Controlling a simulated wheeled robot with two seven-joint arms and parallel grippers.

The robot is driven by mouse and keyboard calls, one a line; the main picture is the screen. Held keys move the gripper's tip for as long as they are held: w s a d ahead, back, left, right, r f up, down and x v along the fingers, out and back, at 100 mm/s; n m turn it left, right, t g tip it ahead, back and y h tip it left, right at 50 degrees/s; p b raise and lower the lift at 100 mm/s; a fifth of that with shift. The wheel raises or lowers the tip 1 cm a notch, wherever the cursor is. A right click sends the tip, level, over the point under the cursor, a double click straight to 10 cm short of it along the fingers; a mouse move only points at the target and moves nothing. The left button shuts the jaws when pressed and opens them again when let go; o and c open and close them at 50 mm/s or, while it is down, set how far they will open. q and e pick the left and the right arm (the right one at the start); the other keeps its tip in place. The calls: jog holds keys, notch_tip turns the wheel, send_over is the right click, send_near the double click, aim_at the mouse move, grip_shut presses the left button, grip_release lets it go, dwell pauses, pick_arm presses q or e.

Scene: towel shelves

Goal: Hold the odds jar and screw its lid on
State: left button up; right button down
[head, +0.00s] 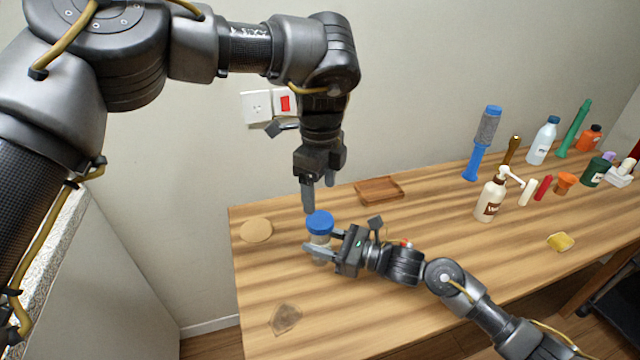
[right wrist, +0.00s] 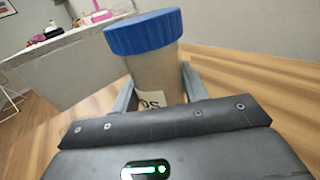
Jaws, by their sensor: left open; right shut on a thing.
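The odds jar (head: 319,240) stands upright on the wooden table near its left end. Its clear body (right wrist: 155,75) and part of its label show in the right wrist view. The blue lid (head: 320,222) sits on the jar's mouth; it also shows in the right wrist view (right wrist: 144,32). I cannot tell how tight the lid is. My right gripper (head: 322,246) is shut around the jar's body from the right, below the lid. My left gripper (head: 319,200) points down just above the lid, open, its fingers apart and holding nothing.
A round tan mat (head: 256,230) lies left of the jar and a wooden tray (head: 380,191) behind it to the right. A brown patch (head: 285,319) lies in front. A pump bottle (head: 491,197), a yellow sponge (head: 560,242) and several bottles and tools stand further right.

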aim_at(320, 219)
pick_arm(q)
notch_tip(320, 219, down, 8)
jog(key=shift+r, duration=0.25)
jog(key=c, duration=1)
jog(key=m, duration=1.4)
jog(key=shift+m, duration=0.4)
jog(key=o, duration=1.1)
jog(key=shift+c, duration=0.2)
jog(key=shift+r, duration=0.15)
